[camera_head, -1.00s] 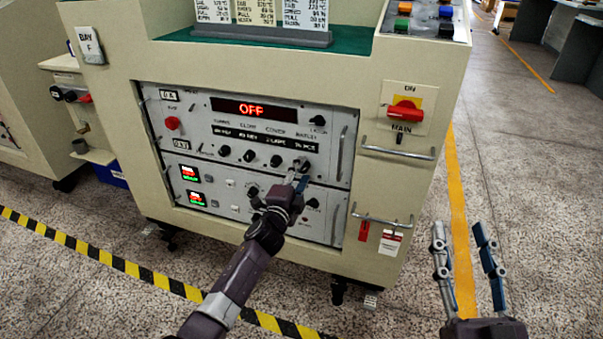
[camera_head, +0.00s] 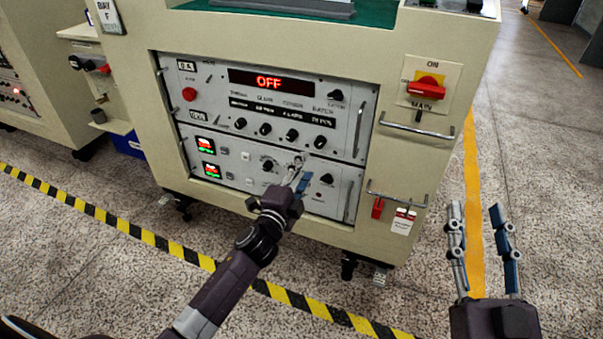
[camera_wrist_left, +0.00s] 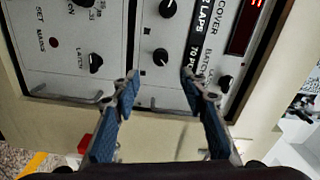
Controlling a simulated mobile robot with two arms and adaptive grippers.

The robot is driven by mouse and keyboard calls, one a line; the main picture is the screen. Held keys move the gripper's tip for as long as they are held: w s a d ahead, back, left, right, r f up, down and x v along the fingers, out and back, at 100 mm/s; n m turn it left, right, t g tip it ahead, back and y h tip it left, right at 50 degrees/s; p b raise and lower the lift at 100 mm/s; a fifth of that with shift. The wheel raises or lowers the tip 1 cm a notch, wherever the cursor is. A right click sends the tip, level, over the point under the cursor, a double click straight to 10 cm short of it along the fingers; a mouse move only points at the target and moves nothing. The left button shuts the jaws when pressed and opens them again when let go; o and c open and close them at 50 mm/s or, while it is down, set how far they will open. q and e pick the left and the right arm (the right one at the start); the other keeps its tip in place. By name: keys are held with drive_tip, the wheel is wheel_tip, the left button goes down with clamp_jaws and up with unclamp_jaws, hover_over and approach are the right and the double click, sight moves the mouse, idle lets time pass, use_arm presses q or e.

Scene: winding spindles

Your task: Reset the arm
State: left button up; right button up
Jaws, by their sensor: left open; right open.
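My left gripper (camera_head: 297,180) is in front of the lower part of the cabinet's control panel (camera_head: 225,103), its arm coming in from the lower left. In the left wrist view its two blue-padded fingers (camera_wrist_left: 160,85) are apart with nothing between them. Panel knobs show beyond the fingertips, including one black knob (camera_wrist_left: 161,57) seen between them; I cannot tell whether any finger touches the panel. My right gripper (camera_head: 482,215) is open and empty over the floor at the right, clear of the cabinet.
The panel display (camera_head: 268,80) reads OFF. A red main switch (camera_head: 426,88) sits at the cabinet's upper right, above metal handles (camera_head: 417,129) that stick out. Yellow-black tape (camera_head: 110,225) crosses the floor in front. The floor at the right is open.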

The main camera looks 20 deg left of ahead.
use_arm(q)
drive_tip(key=shift+s, duration=0.8)
